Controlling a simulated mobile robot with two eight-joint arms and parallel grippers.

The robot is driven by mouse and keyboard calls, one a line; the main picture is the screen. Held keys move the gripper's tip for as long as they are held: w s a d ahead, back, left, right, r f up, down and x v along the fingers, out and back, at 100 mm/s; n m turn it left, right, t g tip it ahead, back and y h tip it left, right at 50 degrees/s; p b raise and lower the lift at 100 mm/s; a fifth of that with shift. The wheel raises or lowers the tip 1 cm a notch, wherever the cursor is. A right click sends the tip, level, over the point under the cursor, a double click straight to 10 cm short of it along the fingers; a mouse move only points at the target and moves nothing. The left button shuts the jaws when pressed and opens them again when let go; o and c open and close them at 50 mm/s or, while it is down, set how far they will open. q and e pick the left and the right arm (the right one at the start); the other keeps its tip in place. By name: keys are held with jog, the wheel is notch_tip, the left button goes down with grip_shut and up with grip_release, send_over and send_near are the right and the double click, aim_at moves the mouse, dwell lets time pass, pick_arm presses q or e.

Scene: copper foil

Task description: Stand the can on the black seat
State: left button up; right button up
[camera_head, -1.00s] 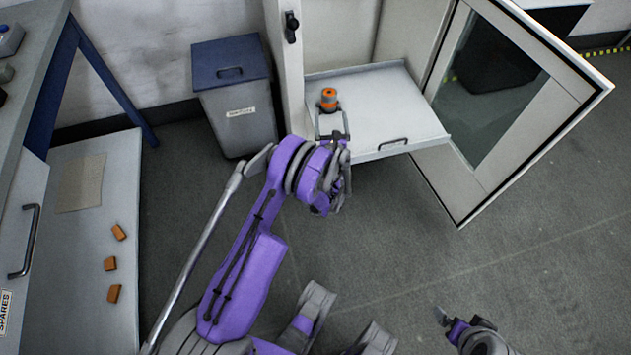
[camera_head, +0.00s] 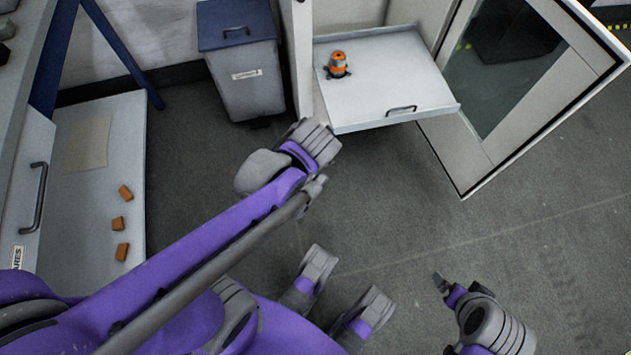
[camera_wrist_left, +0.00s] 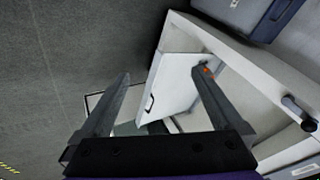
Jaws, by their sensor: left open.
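The can (camera_head: 338,60), orange with grey bands, stands on the pulled-out white shelf (camera_head: 400,95), near its back left. Dark parts of what looks like the black seat (camera_head: 347,74) show around its base; the can hides the rest, so I cannot tell how well it sits. My left gripper (camera_wrist_left: 160,75) is open and empty, apart from the can, seen in the left wrist view. There an orange bit of the can (camera_wrist_left: 208,70) shows beside one finger. In the head view my left arm hides that gripper. My right gripper (camera_head: 441,283) is low over the floor, its fingers unclear.
A grey bin with a blue lid (camera_head: 238,65) stands left of the cabinet. The cabinet's glazed door (camera_head: 530,90) hangs open on the right. Several orange-brown blocks (camera_head: 118,223) lie on the pale surface at left. The floor at right centre is clear.

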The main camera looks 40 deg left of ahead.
pick_arm(q)
jog(key=s+d+f+n+g+h, duration=0.1)
jog(key=s+d+n+h, duration=0.2)
jog(key=s+d, duration=0.4)
jog(key=s+n, duration=0.1)
jog(key=s, duration=0.2)
jog(key=shift+f+h, duration=0.3)
jog(key=shift+f, duration=0.05)
jog(key=shift+s, duration=0.1)
jog(key=shift+c, duration=0.2)
